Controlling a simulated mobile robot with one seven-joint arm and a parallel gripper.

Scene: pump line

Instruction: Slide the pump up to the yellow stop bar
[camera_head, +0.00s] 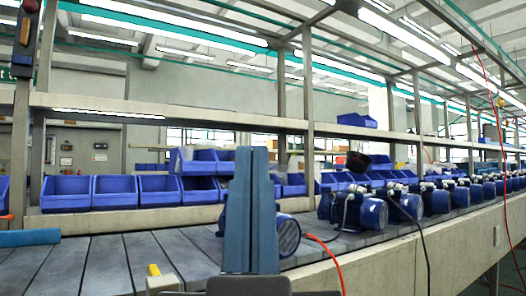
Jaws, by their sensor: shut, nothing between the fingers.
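The pump (289,236), with a blue ribbed motor end, stands on the grey slatted line just behind my gripper (258,152). My gripper's two tall blue fingers are together, with nothing between them, and hide most of the pump. A small edge of the pump shows to the left of the fingers. I cannot tell whether the fingers touch it. A short yellow piece (154,269), perhaps the end of the stop bar, shows at the near edge of the line, left of my gripper.
Several other blue pumps (373,213) stand along the line to the right. Blue bins (66,194) line the back. A red cable (328,248) and a black cable (421,235) hang at the front. A blue roll (30,237) lies at left. The slats between are clear.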

